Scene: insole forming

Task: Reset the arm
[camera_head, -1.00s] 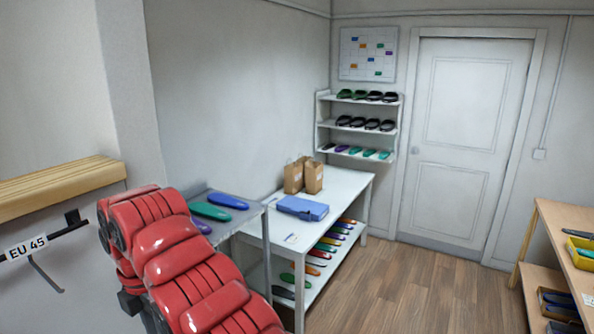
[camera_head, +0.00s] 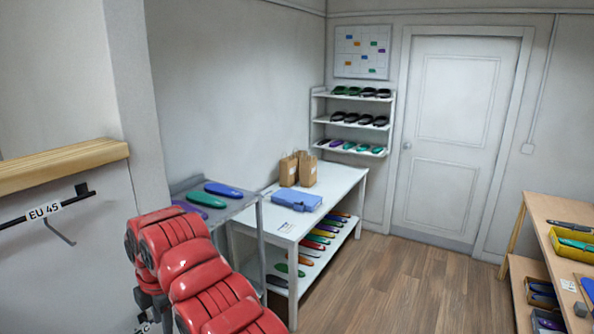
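One of my red arms (camera_head: 195,275) shows at the lower left of the head view, bent and running down out of the bottom edge. Its gripper is not visible, and no other arm or gripper shows. Nothing can be seen in a hand.
A grey stand with insoles (camera_head: 250,208) is close behind the red arm. A white table (camera_head: 335,185) holds paper bags (camera_head: 298,169) and a blue box (camera_head: 297,201). A wooden bench (camera_head: 560,208) stands right, a wooden ledge (camera_head: 60,167) left. The floor (camera_head: 420,285) between is clear.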

